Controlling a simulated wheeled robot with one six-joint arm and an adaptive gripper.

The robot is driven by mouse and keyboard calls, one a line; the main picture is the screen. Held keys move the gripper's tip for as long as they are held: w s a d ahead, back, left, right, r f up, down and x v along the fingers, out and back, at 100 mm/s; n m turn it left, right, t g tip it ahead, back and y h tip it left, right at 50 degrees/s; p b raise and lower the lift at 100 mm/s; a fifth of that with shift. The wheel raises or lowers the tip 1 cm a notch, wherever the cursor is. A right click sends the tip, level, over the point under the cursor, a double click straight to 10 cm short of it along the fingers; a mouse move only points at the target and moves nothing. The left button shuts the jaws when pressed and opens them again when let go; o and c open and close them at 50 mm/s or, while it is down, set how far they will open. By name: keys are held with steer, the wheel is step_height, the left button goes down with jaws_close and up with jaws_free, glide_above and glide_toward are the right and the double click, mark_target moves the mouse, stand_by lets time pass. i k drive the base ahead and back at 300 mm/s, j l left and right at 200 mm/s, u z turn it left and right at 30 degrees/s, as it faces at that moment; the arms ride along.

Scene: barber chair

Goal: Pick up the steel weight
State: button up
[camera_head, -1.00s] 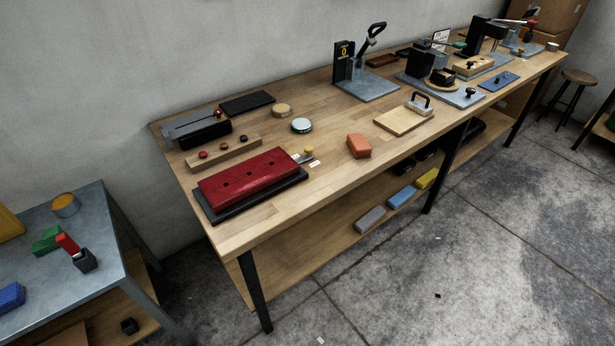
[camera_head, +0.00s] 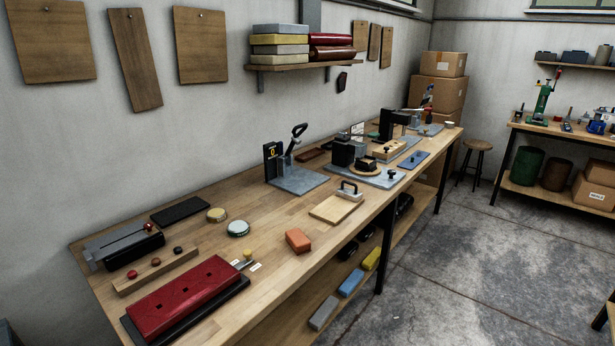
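A pale grey block with a black arched handle (camera_head: 348,194) sits at the far right end of a light wooden board (camera_head: 328,209) on the long workbench. It looks like the steel weight, but I cannot be sure at this size. My gripper is not in view.
The long wooden workbench (camera_head: 272,253) runs along the wall. An orange block (camera_head: 298,240) and a red block on a black base (camera_head: 185,298) are nearer. A grey-based lever tool (camera_head: 297,180) stands behind the board, and a black device on a grey plate (camera_head: 372,177) to its right. Floor (camera_head: 460,270) in front is clear.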

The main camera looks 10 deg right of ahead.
mark_target(354, 195)
steer(key=i+l, duration=0.2)
steer(key=l, duration=0.2)
steer(key=i+l, duration=0.2)
steer(key=l, duration=0.2)
steer(key=i+l, duration=0.15)
steer(key=l, duration=0.2)
